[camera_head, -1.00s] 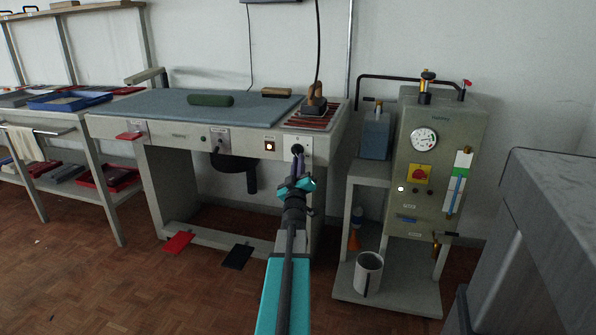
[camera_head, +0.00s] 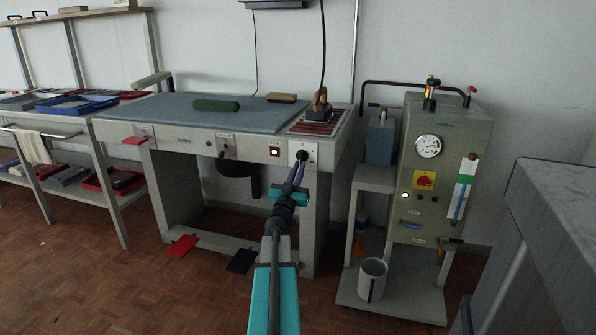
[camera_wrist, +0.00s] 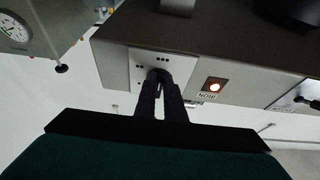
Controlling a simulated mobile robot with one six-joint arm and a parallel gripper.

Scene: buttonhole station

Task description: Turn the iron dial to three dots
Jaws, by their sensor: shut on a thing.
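The iron dial (camera_head: 302,155) is a dark round knob on a pale plate at the right end of the ironing table's front panel. My gripper (camera_head: 299,163) reaches up to it from below. In the wrist view, my gripper (camera_wrist: 160,76) has its two dark fingers shut on the dial (camera_wrist: 158,73), which they mostly hide. The pale dial plate (camera_wrist: 142,66) shows groups of small dots around the knob. Which group the dial points to is hidden. The iron (camera_head: 320,104) stands on its slatted rest on the table top.
A lit switch (camera_head: 275,152) sits left of the dial, marked IRON in the wrist view (camera_wrist: 214,86). A boiler (camera_head: 440,165) with a gauge stands to the right, a white bucket (camera_head: 372,280) low beside it. A grey block edge (camera_head: 560,230) fills the right foreground.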

